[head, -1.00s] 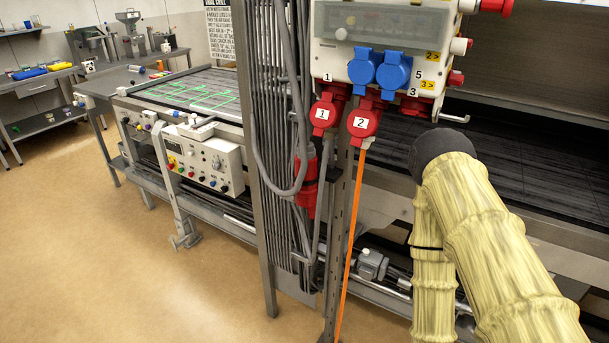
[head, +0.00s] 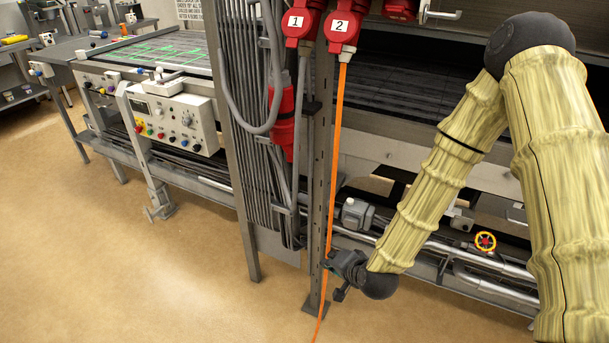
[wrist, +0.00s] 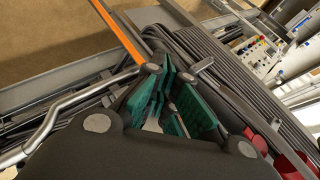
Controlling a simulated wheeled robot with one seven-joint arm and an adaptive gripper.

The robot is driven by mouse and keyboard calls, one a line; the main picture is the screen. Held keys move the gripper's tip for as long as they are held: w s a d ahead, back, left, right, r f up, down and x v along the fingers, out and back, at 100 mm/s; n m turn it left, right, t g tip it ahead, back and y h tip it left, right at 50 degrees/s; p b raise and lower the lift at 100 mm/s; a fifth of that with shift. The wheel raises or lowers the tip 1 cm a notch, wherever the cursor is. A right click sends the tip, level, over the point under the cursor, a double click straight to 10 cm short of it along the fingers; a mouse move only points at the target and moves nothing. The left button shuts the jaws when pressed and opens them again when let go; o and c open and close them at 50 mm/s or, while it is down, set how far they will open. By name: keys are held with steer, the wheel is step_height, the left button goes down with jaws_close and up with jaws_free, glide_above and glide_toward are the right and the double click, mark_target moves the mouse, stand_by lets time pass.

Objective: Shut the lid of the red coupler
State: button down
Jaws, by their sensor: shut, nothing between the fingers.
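The red coupler (head: 283,122) hangs among the grey cables on the left side of the metal post in the head view. Whether its lid stands open is too small to tell there. In the wrist view, red parts (wrist: 290,163) show at the lower right edge, partly cut off; I cannot tell which part is the lid. My gripper (head: 338,274) is shut and empty. It is low in front of the post, beside the orange cable, below and right of the coupler and apart from it. Its green-padded fingers (wrist: 181,107) fill the middle of the wrist view.
Red plugs marked 1 (head: 299,24) and 2 (head: 343,27) hang above, with an orange cable (head: 335,150) running down from plug 2. The post (head: 322,170) and bundled grey conduits (head: 245,130) stand close by. A control box (head: 172,122) is left. Floor at left is clear.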

steer(key=w+a+r+m+t+y+b, duration=0.1)
steer(key=w+a+r+m+t+b, duration=0.25)
steer(key=w+r, duration=0.6)
steer(key=m+t+y+b, duration=0.1)
steer(key=m+t+b, duration=0.1)
steer(key=t+b, duration=0.2)
glide_toward(291, 150)
steer(key=d+f, duration=0.3)
steer(key=d, duration=0.1)
steer(key=x, duration=0.9)
steer(key=shift+w+a+f, duration=0.15)
steer(key=shift+w+f, duration=0.05)
steer(key=shift+w, duration=0.15)
steer(key=shift+s+m+g+p, duration=0.1)
steer(key=shift+m+g+p, duration=0.15)
steer(key=shift+g+p, duration=0.2)
